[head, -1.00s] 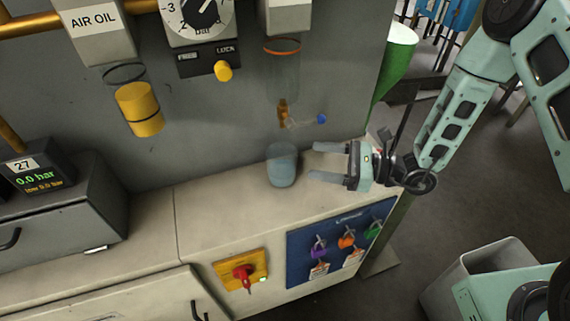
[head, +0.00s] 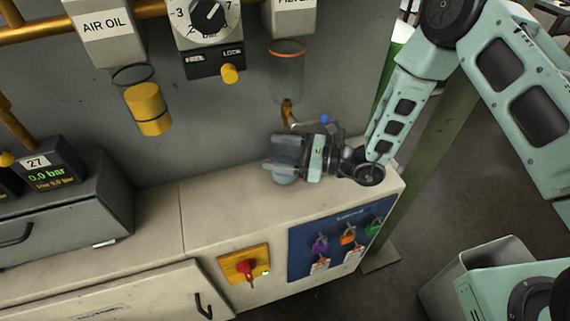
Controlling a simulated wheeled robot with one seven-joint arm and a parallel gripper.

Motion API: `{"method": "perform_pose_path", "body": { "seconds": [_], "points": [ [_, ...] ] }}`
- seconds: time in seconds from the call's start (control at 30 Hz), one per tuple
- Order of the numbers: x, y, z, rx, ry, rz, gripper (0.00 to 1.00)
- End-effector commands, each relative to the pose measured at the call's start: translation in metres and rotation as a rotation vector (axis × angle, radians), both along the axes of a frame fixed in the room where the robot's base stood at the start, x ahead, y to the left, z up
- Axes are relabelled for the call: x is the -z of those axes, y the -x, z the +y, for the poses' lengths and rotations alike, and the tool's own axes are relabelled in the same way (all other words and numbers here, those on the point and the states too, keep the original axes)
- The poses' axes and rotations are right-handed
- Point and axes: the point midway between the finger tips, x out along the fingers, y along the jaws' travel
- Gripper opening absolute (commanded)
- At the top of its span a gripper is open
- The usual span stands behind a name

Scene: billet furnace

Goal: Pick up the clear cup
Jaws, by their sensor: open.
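The clear cup (head: 283,179) stands on the beige bench top (head: 215,200) near the grey back panel, below the filter bowl. My gripper (head: 283,154) reaches in from the right and its open fingers lie over or around the cup in the picture. The fingers and the gripper body hide the cup's upper part. I cannot tell whether the fingers touch it.
A clear filter bowl (head: 288,75) with a brass outlet and blue-handled valve (head: 324,120) hangs just above my gripper. A grey gauge box (head: 65,190) stands at the left. A blue key board (head: 335,240) and red switch (head: 246,267) are on the bench front. The bench top between is clear.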

Motion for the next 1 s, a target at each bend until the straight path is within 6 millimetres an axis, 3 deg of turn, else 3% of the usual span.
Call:
{"method": "perform_pose_path", "body": {
  "seconds": [0.1, 0.2, 0.3, 0.7, 1.0],
  "points": [
    [0.0, 0.0, 0.0, 0.0, 0.0, 0.0, 0.66],
    [0.0, 0.0, -0.001, 0.0, 0.0, 0.0, 0.39],
    [0.0, 0.0, -0.001, 0.0, 0.0, 0.0, 0.31],
    [-0.007, 0.003, -0.003, 0.002, -0.001, 0.001, 0.32],
    [-0.056, 0.003, -0.003, 0.002, -0.001, -0.003, 0.32]
  ]
}}
